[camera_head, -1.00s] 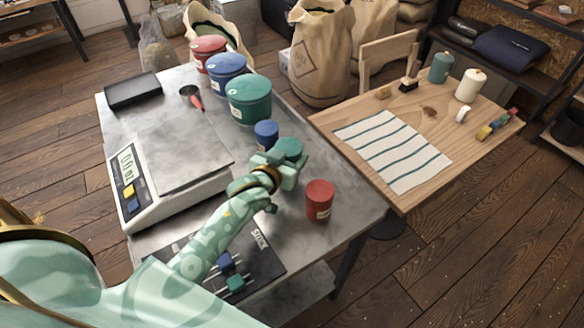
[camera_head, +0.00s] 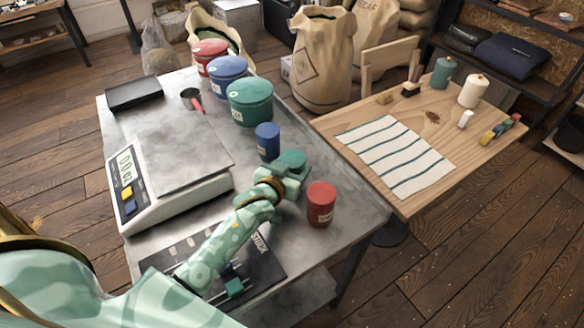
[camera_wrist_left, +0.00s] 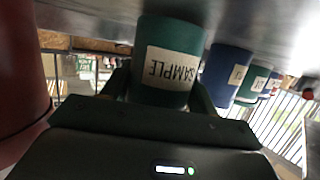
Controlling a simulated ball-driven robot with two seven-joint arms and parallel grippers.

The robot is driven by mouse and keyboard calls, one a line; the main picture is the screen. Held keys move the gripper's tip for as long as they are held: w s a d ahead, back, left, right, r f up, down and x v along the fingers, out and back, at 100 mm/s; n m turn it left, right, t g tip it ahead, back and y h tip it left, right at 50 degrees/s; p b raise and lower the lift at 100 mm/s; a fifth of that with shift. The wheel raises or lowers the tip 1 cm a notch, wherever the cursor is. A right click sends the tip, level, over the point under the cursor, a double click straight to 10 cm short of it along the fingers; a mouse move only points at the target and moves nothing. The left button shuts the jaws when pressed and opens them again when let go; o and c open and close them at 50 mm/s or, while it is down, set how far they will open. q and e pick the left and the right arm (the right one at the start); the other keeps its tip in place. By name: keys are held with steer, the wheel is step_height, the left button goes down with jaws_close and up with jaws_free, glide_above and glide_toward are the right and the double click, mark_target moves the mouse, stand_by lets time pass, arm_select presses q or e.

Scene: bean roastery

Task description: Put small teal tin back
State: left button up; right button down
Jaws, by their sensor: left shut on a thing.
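The small teal tin (camera_head: 291,158) is between the fingers of my left gripper (camera_head: 290,168), between the small blue tin and the small red tin on the metal table. In the left wrist view the teal tin (camera_wrist_left: 168,60) shows a SAMPLE label and sits between both fingers, which are shut on it. That view appears upside down, and the tin's end is close to the table surface; I cannot tell if it touches. The small blue tin (camera_head: 267,140) stands behind it and the small red tin (camera_head: 321,204) in front to the right. My right gripper is not in view.
Large green (camera_head: 250,101), blue (camera_head: 228,78) and red (camera_head: 209,56) tins line the table's back edge. A wooden table (camera_head: 330,122) with a striped cloth (camera_head: 396,152) stands to the right.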

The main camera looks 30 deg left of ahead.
arm_select(q)
steer(key=o, duration=1.2)
steer(key=shift+s+d+f, duration=0.1)
steer(key=shift+s+f, duration=0.05)
steer(key=shift+f, duration=0.3)
steer(key=shift+s+d+f, duration=0.1)
steer(key=shift+s+f, duration=0.05)
steer(key=shift+f, duration=0.25)
steer(key=shift+r, duration=0.2)
steer(key=shift+w+r+g+p, duration=0.2)
steer(key=shift+r+g+p, duration=0.1)
steer(key=shift+r, duration=0.15)
steer(key=p+v, duration=0.1)
steer(key=v, duration=0.2)
steer(key=shift+s+r, duration=0.1)
steer(key=shift+s, duration=0.2)
steer(key=p+v, duration=0.1)
steer(key=v, duration=0.6)
steer(key=shift+a+r+p, duration=0.1)
steer(key=shift+p, duration=0.25)
steer(key=shift+s+r, duration=0.2)
steer(key=shift+s, duration=0.35)
